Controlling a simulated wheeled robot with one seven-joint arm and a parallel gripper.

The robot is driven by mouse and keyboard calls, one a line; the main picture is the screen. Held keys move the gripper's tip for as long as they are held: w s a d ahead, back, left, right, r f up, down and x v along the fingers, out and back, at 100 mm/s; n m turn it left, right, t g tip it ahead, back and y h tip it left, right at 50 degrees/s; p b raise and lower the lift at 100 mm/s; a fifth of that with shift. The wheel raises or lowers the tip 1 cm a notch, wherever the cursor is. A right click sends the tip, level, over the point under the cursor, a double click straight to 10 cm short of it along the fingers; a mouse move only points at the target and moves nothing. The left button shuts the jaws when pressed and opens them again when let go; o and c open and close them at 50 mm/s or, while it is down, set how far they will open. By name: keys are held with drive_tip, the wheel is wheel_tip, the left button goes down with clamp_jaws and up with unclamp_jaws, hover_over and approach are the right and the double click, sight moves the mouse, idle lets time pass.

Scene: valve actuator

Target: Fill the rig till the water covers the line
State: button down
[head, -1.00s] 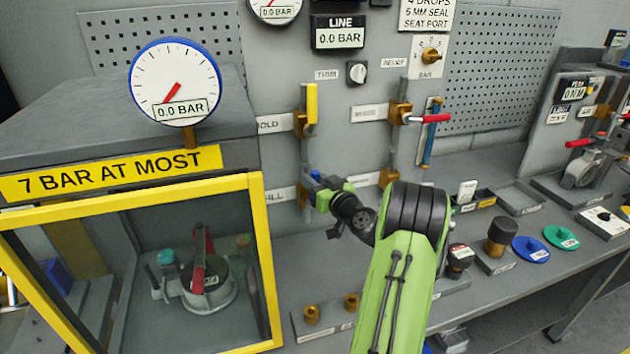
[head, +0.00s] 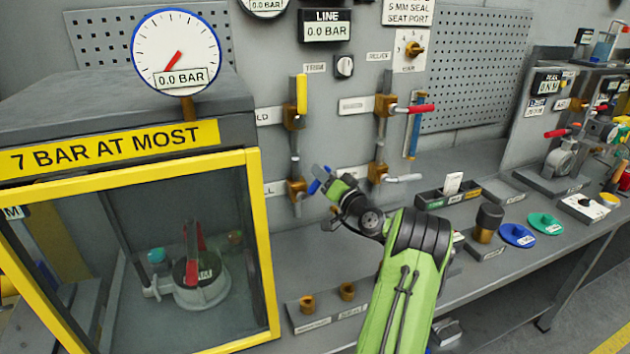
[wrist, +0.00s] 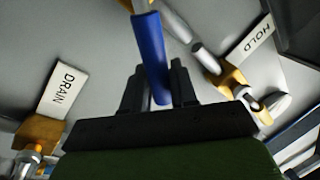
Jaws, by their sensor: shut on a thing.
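My gripper (head: 332,185) is at the lower left valve on the wall panel, in front of the brass fill valve (head: 297,190). The wrist view shows a blue lever (wrist: 151,50) between my two fingers, and my gripper is shut on it. The lever also shows in the head view (head: 319,180), tilted. Inside the yellow-framed guard box (head: 262,250) is the rig (head: 200,282), a grey valve body with a red handle. No water or line can be made out on it. The sight tube (head: 412,135) at the right looks blue inside; its mark cannot be read.
The hold valve (head: 294,116) has an upright yellow handle. The relief valve (head: 385,105) has a level red handle. The drain valve (head: 378,173) has a pale level handle. The round gauge (head: 177,50) and line display (head: 326,27) read 0.0 bar. Brass fittings and discs lie on the bench.

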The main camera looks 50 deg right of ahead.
drive_tip(key=shift+s+d+f+m+h+b, duration=0.25)
drive_tip(key=shift+d+f+m+h+b, duration=0.3)
drive_tip(key=shift+m, duration=0.6)
drive_tip(key=shift+s+d+f+m+h+b, duration=0.25)
drive_tip(key=shift+f+m, duration=0.5)
drive_tip(key=shift+m, duration=0.45)
drive_tip(key=shift+s+d+f+m+h+b, duration=0.2)
drive_tip(key=shift+d+f+m+h+b, duration=0.35)
drive_tip(key=shift+m, duration=0.6)
drive_tip(key=shift+f, duration=0.1)
drive_tip(key=c, duration=1)
unclamp_jaws()
drive_tip(key=shift+a, duration=0.1)
wheel_tip(320, 180, up, 10)
drive_tip(key=shift+r+p, duration=0.1)
drive_tip(key=shift+p, duration=1.15)
